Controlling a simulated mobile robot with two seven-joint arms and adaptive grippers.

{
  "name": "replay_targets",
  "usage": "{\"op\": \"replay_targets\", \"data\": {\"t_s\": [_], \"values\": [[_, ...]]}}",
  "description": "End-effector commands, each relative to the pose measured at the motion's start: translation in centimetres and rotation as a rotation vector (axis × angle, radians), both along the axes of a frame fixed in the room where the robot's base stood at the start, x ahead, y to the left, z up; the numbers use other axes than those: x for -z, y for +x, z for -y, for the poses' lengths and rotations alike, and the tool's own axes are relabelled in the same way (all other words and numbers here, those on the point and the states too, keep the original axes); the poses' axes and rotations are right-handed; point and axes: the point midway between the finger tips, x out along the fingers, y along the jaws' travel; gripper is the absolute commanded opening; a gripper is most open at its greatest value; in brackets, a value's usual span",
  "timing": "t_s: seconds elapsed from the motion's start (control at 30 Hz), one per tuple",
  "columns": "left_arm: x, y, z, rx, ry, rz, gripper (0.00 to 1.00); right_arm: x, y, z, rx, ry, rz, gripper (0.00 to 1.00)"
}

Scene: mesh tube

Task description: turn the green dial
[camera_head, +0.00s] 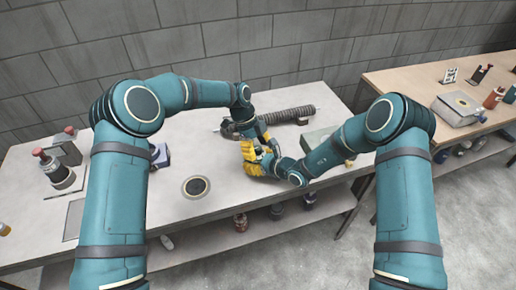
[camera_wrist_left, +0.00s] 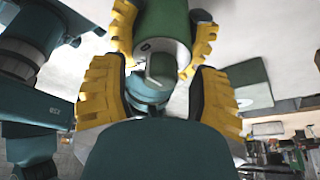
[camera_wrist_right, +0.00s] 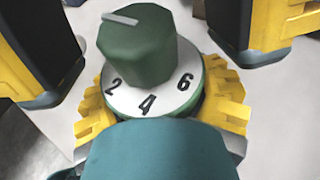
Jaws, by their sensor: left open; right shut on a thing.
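The green dial (camera_wrist_right: 140,48) shows in the right wrist view, a knob with a white pointer line on a pale ring marked 2, 4 and 6. My right gripper (camera_wrist_right: 158,103) is shut on the dial's base, with yellow fingers on both sides of it. My left gripper (camera_wrist_left: 158,78) is open, its fingers on either side of the knob, which shows between them in the left wrist view. I see a gap between its fingers and the knob. In the head view the yellow fingers of both grippers meet above the table, and the dial is largely hidden there.
A dark ribbed tube (camera_head: 285,115) lies on the table (camera_head: 228,198) behind the grippers. A flat green box (camera_head: 318,138) is to the right. A round black-centred disc (camera_head: 196,187) is at the front. Red-topped items (camera_head: 56,172) stand at the left. A second bench holds more things.

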Motion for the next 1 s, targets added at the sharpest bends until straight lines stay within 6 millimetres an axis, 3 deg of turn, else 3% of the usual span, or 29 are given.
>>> {"op": "replay_targets", "data": {"t_s": [0.23,0.4,0.43,0.77,1.0], "values": [[0.05,-0.01,0.02,0.000,0.000,0.000,0.63,-0.05,0.02,-0.01,0.000,0.001,0.001,0.15],[0.03,-0.01,0.02,0.000,0.000,0.000,0.03,-0.05,0.02,-0.01,0.000,0.001,0.001,0.15],[0.03,-0.01,0.02,0.000,0.000,0.000,0.00,-0.05,0.02,-0.01,0.000,0.001,0.001,0.15],[0.07,-0.02,0.01,-0.036,0.001,0.000,0.00,-0.07,0.02,-0.04,0.000,0.001,0.002,0.15],[0.11,-0.06,0.03,-0.278,0.005,-0.005,0.00,-0.09,0.02,-0.07,-0.001,0.001,0.002,0.15]]}}
